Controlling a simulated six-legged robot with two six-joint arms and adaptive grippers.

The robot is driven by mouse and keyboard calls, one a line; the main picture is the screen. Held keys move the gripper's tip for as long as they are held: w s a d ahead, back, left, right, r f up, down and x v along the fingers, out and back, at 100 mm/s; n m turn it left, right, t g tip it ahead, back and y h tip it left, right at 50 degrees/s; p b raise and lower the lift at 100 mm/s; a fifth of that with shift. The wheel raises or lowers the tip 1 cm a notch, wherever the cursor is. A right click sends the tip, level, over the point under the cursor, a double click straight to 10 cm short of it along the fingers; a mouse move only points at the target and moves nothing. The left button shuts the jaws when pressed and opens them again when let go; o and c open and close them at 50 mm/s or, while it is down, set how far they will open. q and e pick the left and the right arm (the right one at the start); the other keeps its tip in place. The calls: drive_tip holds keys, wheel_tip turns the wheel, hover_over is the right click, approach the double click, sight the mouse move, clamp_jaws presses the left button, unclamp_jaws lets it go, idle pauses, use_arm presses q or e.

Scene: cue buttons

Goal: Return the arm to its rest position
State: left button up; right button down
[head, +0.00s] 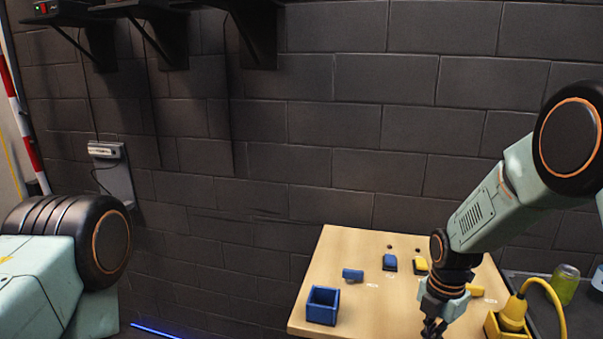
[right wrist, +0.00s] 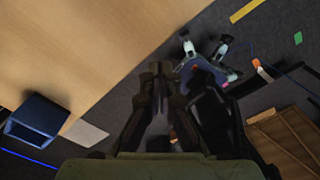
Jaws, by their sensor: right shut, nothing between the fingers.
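My right gripper (head: 433,328) is over the front part of the wooden table (head: 345,250) in the head view, pointing down. It is shut and holds nothing. In the right wrist view its fingers (right wrist: 160,70) are together beyond the table's edge in the picture, with dark floor behind them. My right arm comes in from the right, bent at the elbow. Only a link and joint of my left arm show at the lower left of the head view; my left gripper is out of frame.
On the table are an open blue box (head: 322,307), a blue block (head: 353,274), a blue button piece (head: 390,263), a yellow one (head: 420,265) and a yellow box (head: 493,328) at the right. A green can (head: 565,284) stands farther right. A dark block wall rises behind.

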drive_tip(key=s+a+f+m+b, duration=0.1)
drive_tip(key=s+f+m+b, duration=0.6)
drive_tip(key=f, duration=0.5)
drive_tip(key=s+a+f+m+b, duration=0.2)
drive_tip(key=s+f+m+b, duration=0.15)
drive_tip(key=s+f, duration=0.65)
drive_tip(key=s+f+m+b, duration=0.4)
drive_tip(key=s+m, duration=0.3)
drive_tip(key=s, duration=0.2)
drive_tip(key=s+f+m+b, duration=0.5)
drive_tip(key=s+f+m, duration=0.2)
drive_tip(key=s, duration=0.1)
drive_tip(key=shift+s+a+f+m, duration=0.2)
drive_tip(key=shift+s+f+m, duration=0.1)
drive_tip(key=shift+s+m, duration=0.05)
